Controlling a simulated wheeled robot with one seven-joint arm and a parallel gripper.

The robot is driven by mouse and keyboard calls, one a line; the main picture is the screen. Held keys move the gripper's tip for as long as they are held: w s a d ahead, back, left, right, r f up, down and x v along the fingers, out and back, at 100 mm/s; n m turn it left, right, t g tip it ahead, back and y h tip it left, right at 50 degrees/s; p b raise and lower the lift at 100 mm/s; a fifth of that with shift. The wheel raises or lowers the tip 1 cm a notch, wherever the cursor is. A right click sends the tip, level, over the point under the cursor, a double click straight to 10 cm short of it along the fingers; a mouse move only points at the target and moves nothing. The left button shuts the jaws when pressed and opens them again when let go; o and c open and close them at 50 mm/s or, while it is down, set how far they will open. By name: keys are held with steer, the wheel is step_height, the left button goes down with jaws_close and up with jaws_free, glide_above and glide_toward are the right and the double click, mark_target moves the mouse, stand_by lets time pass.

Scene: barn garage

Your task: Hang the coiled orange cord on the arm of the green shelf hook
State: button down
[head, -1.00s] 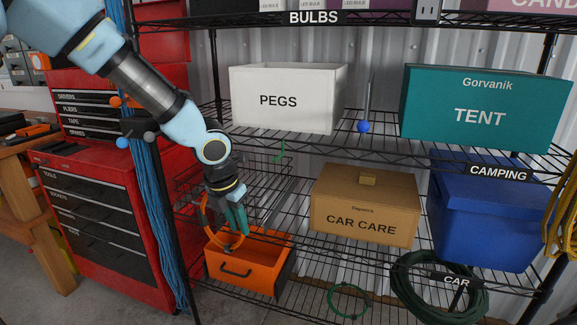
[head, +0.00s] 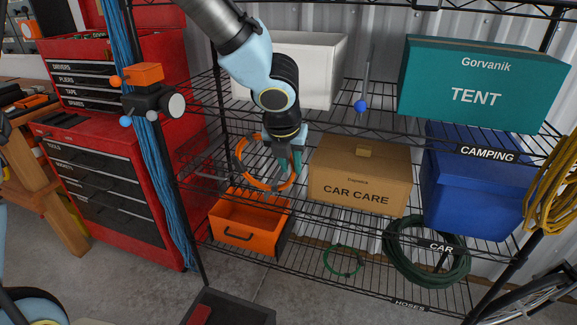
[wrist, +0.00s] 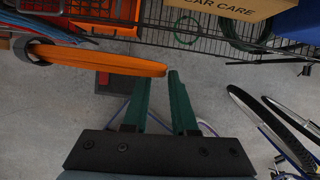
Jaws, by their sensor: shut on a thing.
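My gripper (head: 290,168), with green fingers, is shut on the coiled orange cord (head: 241,168) at the coil's right side. The coil hangs as a loop above the orange bin, in front of the shelf rack. In the wrist view the coil (wrist: 105,60) is nearly edge-on, with a dark band at its left. Its right end reaches between the fingertips (wrist: 160,75). I cannot make out the green shelf hook now; my arm and gripper cover the area where a small green hook showed before.
The open orange bin (head: 240,222) stands below the coil. The CAR CARE box (head: 360,187) is close to the right of my gripper. A white bin (head: 320,75) is behind my arm. Blue cord (head: 150,170) hangs at the left post. Green hoses (head: 425,255) lie lower right.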

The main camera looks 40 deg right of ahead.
steer(key=w+d+f+p, duration=0.1)
steer(key=w+d+f, duration=0.1)
steer(key=w+d, duration=0.3)
steer(key=shift+w+d, duration=0.2)
steer(key=shift+d, duration=1.45)
stand_by(0.4)
steer(key=c, duration=0.6)
jaws_free()
